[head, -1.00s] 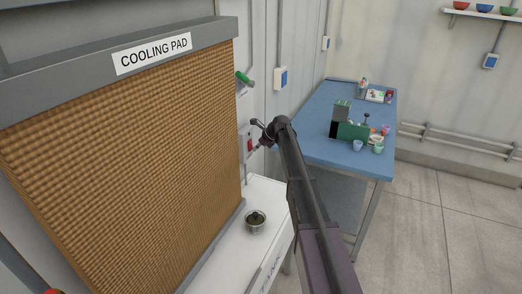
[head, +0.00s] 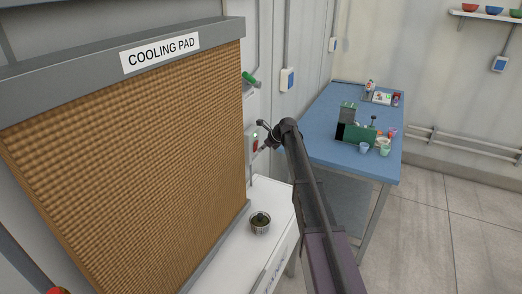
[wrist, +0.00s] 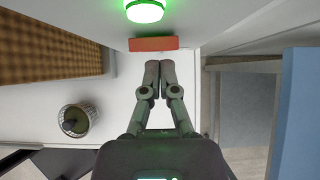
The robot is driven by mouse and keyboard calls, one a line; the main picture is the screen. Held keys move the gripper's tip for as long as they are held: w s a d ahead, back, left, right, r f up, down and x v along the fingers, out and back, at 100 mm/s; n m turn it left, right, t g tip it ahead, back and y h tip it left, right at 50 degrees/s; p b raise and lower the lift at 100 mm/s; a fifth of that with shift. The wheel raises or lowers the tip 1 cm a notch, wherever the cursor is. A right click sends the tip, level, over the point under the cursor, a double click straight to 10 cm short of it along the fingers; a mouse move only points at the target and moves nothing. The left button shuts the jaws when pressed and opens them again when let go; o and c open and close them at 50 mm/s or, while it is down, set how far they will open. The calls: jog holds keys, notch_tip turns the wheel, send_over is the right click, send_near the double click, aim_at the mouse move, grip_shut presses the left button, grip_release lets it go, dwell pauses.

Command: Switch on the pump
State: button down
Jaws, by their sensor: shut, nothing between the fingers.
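A grey switch box (head: 249,141) with a red part is on the wall just right of the cooling pad. The wrist view shows a red-orange switch piece (wrist: 153,43) and, above it in the picture, a round green lamp (wrist: 145,10) that glows brightly. My gripper (wrist: 159,66) is shut and empty, its fingertips together just below the red piece. A small gap shows between them in the picture; I cannot tell whether they touch in depth. In the head view my gripper (head: 262,149) is beside the box, partly hidden by my arm.
The cooling pad (head: 130,150) stands close on the left. A blue table (head: 325,125) with a green machine (head: 355,130) and cups stands at right.

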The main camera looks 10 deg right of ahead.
jog(key=shift+a+r, duration=0.1)
jog(key=shift+r, duration=0.05)
jog(key=shift+r+p, duration=0.65)
jog(key=shift+p, duration=0.15)
jog(key=s+d+r+p, duration=0.5)
jog(key=s+d, duration=0.1)
jog(key=d, duration=0.3)
jog(key=shift+s+d+r+p, duration=0.3)
jog(key=shift+s+d+r, duration=0.05)
jog(key=shift+s, duration=0.05)
dwell(0.4)
